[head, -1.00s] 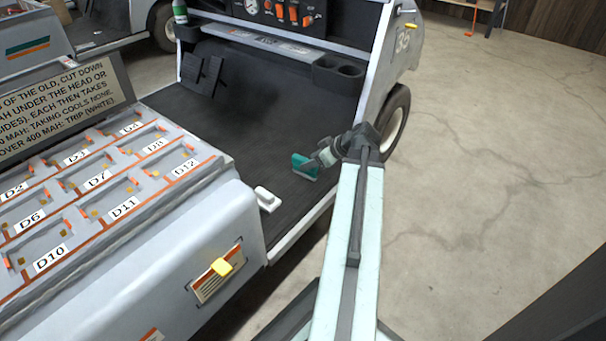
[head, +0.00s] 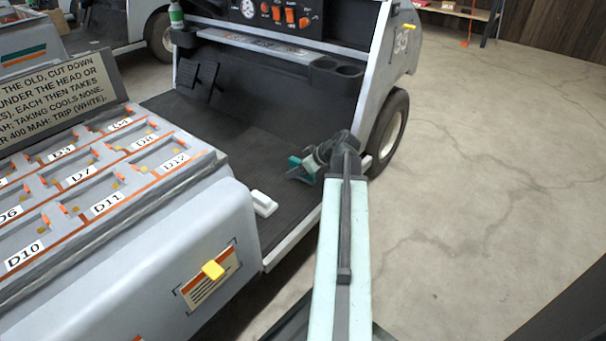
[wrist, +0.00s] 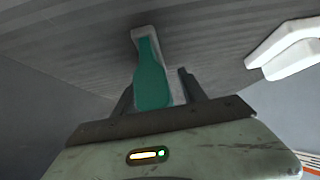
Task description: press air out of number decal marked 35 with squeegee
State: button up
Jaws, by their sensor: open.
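A teal tool with a pale grey edge (head: 303,168), which looks like the squeegee, is on the dark floor of the cart. My gripper (head: 306,166) is right at it and covers part of it. In the wrist view my gripper (wrist: 156,92) is open, with one finger on each side of the teal tool (wrist: 152,75). I cannot tell whether the fingers touch it. The number decal (head: 402,39) is on the pale fender above the wheel, at the upper right in the head view. Its digits are small and hard to read.
A white block (head: 264,203) lies on the cart floor left of my gripper and shows in the wrist view (wrist: 290,48). The battery bay (head: 110,190) with labelled slots stands at left. A wheel (head: 390,133) is close at right. Concrete floor at right is clear.

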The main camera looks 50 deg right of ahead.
grip_shut()
jog(key=shift+r, duration=0.15)
